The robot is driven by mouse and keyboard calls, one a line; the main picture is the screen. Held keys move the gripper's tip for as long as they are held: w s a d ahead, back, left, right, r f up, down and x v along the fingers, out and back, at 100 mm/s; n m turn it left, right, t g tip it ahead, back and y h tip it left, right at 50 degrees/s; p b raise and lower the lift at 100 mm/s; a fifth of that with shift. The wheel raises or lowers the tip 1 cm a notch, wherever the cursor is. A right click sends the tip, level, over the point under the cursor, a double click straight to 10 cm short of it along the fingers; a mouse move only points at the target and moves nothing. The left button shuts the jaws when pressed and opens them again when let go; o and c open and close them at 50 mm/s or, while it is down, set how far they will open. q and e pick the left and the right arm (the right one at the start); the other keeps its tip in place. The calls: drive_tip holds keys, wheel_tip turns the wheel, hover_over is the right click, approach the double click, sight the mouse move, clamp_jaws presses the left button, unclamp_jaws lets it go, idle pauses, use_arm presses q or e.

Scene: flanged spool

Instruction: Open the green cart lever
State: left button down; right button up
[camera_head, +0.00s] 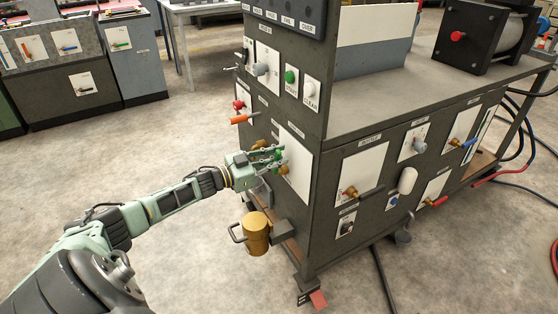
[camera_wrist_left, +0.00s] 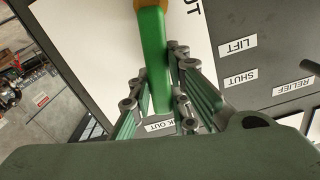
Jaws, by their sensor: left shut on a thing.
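The green lever (camera_wrist_left: 154,50) sits on a white plate (camera_wrist_left: 85,45) on the cart's side; its brass-coloured pivot is at the top of the left wrist view. My left gripper (camera_wrist_left: 160,90) has its fingers on both sides of the lever and is shut on it. In the head view, my left gripper (camera_head: 273,156) reaches the near-left panel of the dark cart (camera_head: 318,215), and its fingers partly hide the green lever (camera_head: 279,154). My right gripper is not in view.
An orange-red lever (camera_head: 239,119) and a red knob (camera_head: 238,104) are just above my gripper. A brass-coloured canister (camera_head: 256,233) hangs below it. Other levers, including a blue one (camera_head: 463,143), are on the right face. Open floor lies left of the cart.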

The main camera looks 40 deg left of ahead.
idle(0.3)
use_arm(q)
drive_tip(key=c, duration=1.6)
unclamp_jaws()
drive_tip(key=shift+c, duration=0.2)
drive_tip(key=v, duration=1.2)
drive_tip(key=shift+f, duration=0.1)
